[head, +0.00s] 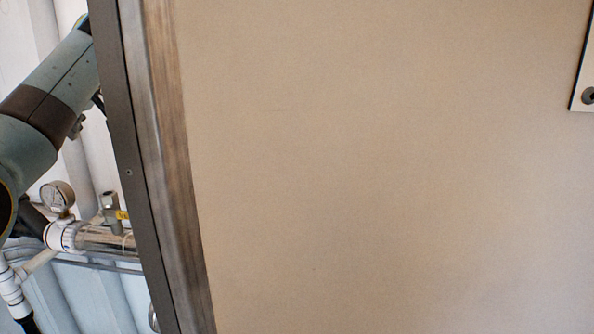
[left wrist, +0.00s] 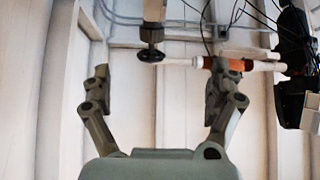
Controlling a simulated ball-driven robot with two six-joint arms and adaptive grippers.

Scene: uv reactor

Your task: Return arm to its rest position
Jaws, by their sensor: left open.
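My left arm comes in at the upper left of the head view, partly behind the edge of a large beige panel; its gripper is not visible there. In the left wrist view my left gripper (left wrist: 157,92) is open, its two fingers wide apart with nothing between them that it holds. Beyond the fingers are white pipework and a black round knob or valve (left wrist: 150,56). I cannot tell the exact distance to the pipework. My right gripper is in neither view.
The beige panel (head: 380,170) with a dark metal edge (head: 130,170) fills most of the head view. A pressure gauge (head: 57,196) and a pipe with a yellow-tagged valve (head: 110,212) stand at the left. Dark equipment (left wrist: 295,60) and cables are at the right in the left wrist view.

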